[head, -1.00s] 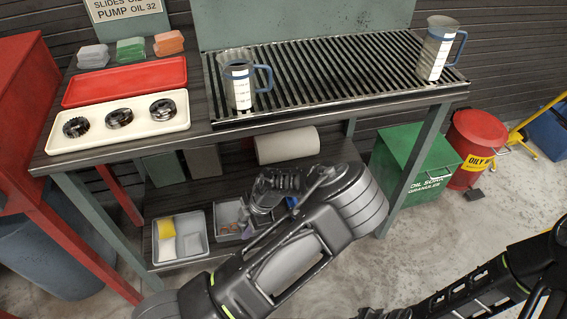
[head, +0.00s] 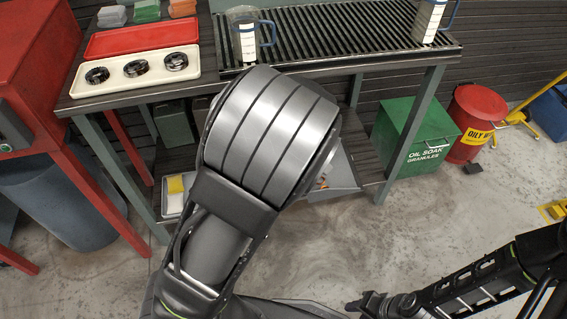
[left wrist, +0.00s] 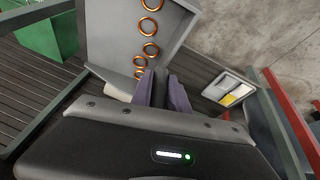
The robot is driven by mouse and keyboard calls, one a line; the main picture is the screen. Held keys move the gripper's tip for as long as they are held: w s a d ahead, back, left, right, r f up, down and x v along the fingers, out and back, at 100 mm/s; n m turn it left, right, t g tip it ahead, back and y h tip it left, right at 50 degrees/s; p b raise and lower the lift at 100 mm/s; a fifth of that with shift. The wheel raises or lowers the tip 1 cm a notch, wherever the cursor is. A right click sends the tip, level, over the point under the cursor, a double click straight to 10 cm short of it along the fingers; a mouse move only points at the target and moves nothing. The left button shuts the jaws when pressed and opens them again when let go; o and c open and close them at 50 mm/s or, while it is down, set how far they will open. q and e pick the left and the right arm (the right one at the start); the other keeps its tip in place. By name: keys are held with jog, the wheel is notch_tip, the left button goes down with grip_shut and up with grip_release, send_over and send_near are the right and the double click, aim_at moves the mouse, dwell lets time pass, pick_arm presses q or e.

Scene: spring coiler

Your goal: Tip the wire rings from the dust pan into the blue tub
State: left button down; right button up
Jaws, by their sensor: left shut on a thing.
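The grey dust pan (left wrist: 108,38) fills the upper middle of the left wrist view. Several copper-coloured wire rings (left wrist: 148,26) lie in it in a loose line. My left gripper (left wrist: 163,85) is shut at the near end of the pan; its grip point is partly hidden. In the head view my left arm covers the gripper and most of the pan, with a grey part (head: 343,172) showing at its right. A blue-grey tub (head: 62,200) stands on the floor at the left. My right gripper (head: 372,303) is low in the head view, its fingers unclear.
A red machine (head: 30,75) stands over the tub, its legs beside it. The workbench (head: 130,95) has a cream tray (head: 190,60) and jugs (head: 243,38) on top. A green box (head: 415,140) and red can (head: 475,115) stand right. The floor in front is clear.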

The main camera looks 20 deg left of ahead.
pick_arm(q)
notch_tip(320, 180, up, 32)
jog(key=w+d+m+h+p, duration=0.1)
jog(key=m+h+p, duration=0.2)
jog(key=m+p, duration=0.7)
jog(key=p, duration=1)
jog(key=shift+f+h, duration=0.2)
jog(key=shift+h, duration=0.2)
jog(key=shift+w+d, duration=0.15)
jog(key=shift+d, duration=0.05)
